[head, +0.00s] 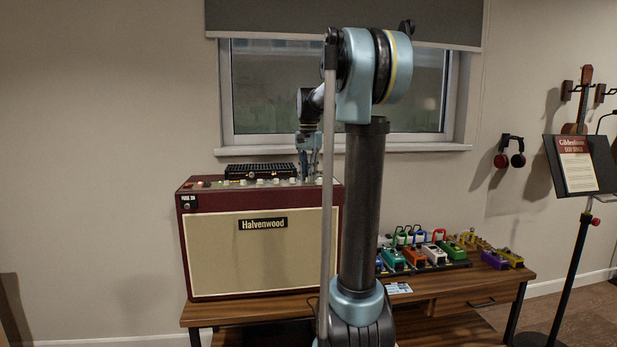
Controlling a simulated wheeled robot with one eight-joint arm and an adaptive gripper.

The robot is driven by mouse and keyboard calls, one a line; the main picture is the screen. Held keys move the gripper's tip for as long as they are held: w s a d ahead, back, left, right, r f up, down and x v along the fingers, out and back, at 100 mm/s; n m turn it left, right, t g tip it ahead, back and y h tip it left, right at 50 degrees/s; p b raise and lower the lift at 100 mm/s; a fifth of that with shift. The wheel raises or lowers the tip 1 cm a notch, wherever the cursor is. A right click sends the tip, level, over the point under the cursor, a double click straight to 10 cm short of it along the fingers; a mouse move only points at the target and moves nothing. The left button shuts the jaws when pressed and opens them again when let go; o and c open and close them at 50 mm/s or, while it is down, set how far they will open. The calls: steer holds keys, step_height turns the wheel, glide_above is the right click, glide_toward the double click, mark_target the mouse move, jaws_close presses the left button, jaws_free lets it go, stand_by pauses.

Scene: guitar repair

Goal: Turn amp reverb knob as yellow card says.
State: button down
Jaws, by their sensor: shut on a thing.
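The dark red amp (262,252) with a cream front and a "Halvenwood" plate stands on the wooden bench. A row of small pale knobs (260,182) runs along its top panel. My gripper (309,178) points down at the right part of this panel and is shut on a knob there. The fingers cover that knob, so its pointer and setting cannot be read. I cannot make out a yellow card in this view.
A black slatted unit (260,171) lies on the amp's top behind the knobs, left of my gripper. Several coloured pedals (436,255) stand on the bench (500,284) to the right. A music stand (583,165) is at the far right. My arm hides the middle.

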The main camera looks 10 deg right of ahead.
steer(key=shift+w+r+m, duration=0.1)
steer(key=shift+w+m, duration=0.05)
steer(key=shift+m, duration=0.15)
stand_by(0.4)
steer(key=c, duration=1.5)
jaws_free()
step_height(320, 180, up, 12)
steer(key=shift+f, duration=0.1)
